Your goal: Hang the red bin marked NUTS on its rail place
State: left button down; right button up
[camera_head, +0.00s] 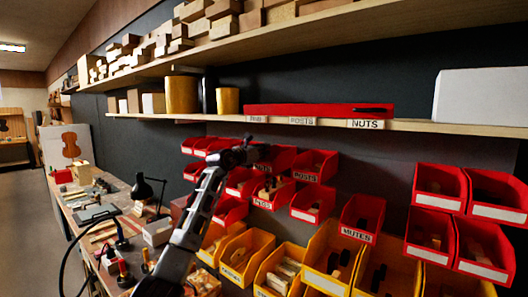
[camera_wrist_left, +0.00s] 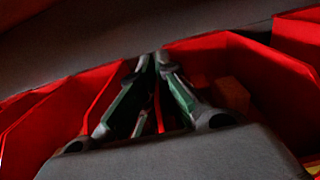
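The only NUTS label (camera_head: 365,124) I can read is at the front edge of the shelf, below a long, flat red shape (camera_head: 320,109) with a dark piece at its right end. My left gripper (camera_head: 248,148) reaches up to the red bins, at the left of a red bin (camera_head: 279,156) whose label is hidden. In the left wrist view its fingers (camera_wrist_left: 157,62) converge, tips close together, with red walls (camera_wrist_left: 240,60) on both sides and a thin red strip between them. I cannot tell whether they grip a wall. My right gripper is not in view.
Red bins labelled POSTS (camera_head: 314,166), PEGS (camera_head: 274,193) and MUTES (camera_head: 362,216) hang close by. Yellow bins (camera_head: 331,256) are below. The shelf (camera_head: 430,127) overhangs them and carries a white box (camera_head: 482,97). A cluttered bench with a black lamp (camera_head: 143,189) stands at left.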

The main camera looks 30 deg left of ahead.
pick_arm(q)
jog(key=shift+r, duration=0.1)
dwell(0.5)
jog(key=shift+r+p, duration=0.3)
dwell(0.4)
jog(key=shift+r, duration=0.2)
dwell(0.4)
jog(key=shift+r+p, duration=0.15)
jog(key=shift+p, duration=0.15)
jog(key=shift+r, duration=0.15)
dwell(0.5)
jog(key=shift+s, duration=0.3)
dwell(0.7)
jog(key=shift+s+a, duration=0.1)
jog(key=shift+s, duration=0.35)
dwell(0.5)
jog(key=shift+s+a+b, duration=0.1)
jog(key=shift+s+b, duration=0.4)
dwell(0.6)
